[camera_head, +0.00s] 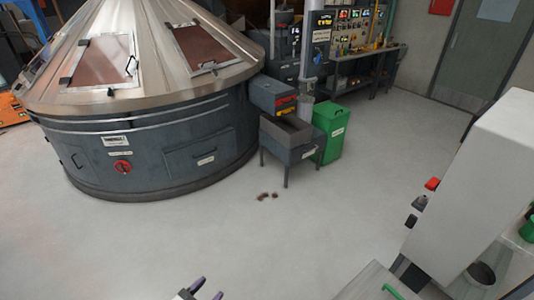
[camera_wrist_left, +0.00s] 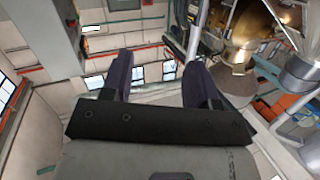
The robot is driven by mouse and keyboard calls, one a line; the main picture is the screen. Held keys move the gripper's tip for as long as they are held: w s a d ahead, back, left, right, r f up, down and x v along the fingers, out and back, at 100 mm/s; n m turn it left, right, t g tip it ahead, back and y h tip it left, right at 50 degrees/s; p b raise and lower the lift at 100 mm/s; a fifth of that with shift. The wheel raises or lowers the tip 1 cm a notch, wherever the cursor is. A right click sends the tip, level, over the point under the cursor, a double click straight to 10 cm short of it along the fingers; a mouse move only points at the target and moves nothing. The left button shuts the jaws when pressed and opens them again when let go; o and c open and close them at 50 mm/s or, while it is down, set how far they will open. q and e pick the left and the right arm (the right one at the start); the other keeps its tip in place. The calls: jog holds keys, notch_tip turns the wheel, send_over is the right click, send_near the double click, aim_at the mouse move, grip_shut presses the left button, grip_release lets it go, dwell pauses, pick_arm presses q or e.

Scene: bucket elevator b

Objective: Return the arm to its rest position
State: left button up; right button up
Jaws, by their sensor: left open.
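The rest of my left arm is below the head view's edge. My right gripper is in neither view.
A large round machine with a metal cone top (camera_head: 140,110) stands at the left. A grey bin on legs (camera_head: 290,140) and a green bin (camera_head: 332,132) stand beside it. A white cabinet (camera_head: 470,190) is at the right. The middle floor is clear apart from small brown bits (camera_head: 266,196).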

pick_arm(q)
jog(key=s+a+r+n+g+y, duration=0.15)
jog(key=s+a+g+y, duration=0.25)
jog(key=s+a+y, duration=0.45)
jog(key=s+d+f+n+g, duration=0.1)
jog(key=s+f+n+g, duration=0.2)
jog(key=s, duration=0.6)
jog(key=s+d+f+n+g, duration=0.25)
jog(key=s+f, duration=0.25)
jog(key=s, duration=0.5)
notch_tip(320, 180, up, 20)
jog(key=a+p, duration=0.1)
jog(key=p, duration=1.8)
jog(key=shift+s+m+g+p, duration=0.3)
jog(key=shift+s+g+p, duration=0.05)
jog(key=shift+s+p, duration=0.05)
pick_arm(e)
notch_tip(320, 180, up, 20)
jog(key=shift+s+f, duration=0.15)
pick_arm(q)
jog(key=shift+f, duration=0.15)
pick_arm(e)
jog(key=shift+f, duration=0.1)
